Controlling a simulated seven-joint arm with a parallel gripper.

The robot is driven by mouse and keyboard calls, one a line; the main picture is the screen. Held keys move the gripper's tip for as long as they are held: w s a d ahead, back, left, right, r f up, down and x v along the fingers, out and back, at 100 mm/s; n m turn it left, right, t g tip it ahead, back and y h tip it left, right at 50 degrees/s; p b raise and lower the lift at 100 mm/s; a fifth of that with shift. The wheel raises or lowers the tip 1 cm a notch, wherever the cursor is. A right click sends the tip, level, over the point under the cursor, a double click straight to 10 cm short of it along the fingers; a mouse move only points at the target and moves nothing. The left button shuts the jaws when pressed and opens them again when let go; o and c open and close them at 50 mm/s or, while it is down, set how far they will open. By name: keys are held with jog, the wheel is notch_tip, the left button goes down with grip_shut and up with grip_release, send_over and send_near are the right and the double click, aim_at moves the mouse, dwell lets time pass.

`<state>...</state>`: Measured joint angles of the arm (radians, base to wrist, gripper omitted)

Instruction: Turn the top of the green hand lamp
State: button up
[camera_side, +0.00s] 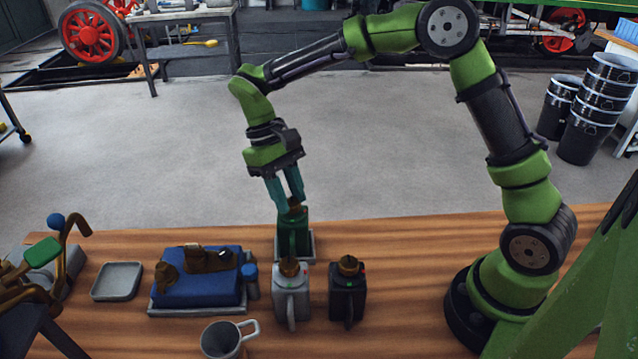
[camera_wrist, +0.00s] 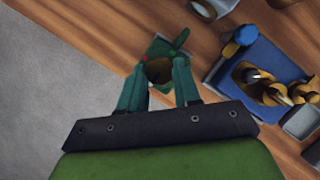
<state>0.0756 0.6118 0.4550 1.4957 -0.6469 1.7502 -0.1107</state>
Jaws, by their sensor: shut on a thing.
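The green hand lamp (camera_side: 294,240) stands upright on a small grey tray (camera_side: 309,250) near the far edge of the wooden table. Its brown top (camera_side: 294,205) sits between the fingers of my gripper (camera_side: 291,205), which points down from above and is shut on it. In the wrist view the brown top (camera_wrist: 158,71) shows between the two teal fingers of my gripper (camera_wrist: 160,88), with the green lamp body (camera_wrist: 165,48) below. The fingers hide the sides of the top.
A grey lamp (camera_side: 290,295) and a black lamp (camera_side: 347,295) stand close in front of the green one. Left are a blue box (camera_side: 197,292) with brown things on it and an empty grey dish (camera_side: 117,282). A grey mug (camera_side: 222,341) stands at the front.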

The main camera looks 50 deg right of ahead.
jog(key=o, duration=1.1)
jog(key=shift+c, duration=0.2)
jog(key=shift+r, duration=0.1)
jog(key=v, duration=1.1)
jog(key=shift+w+r, duration=0.15)
jog(key=shift+r, duration=0.25)
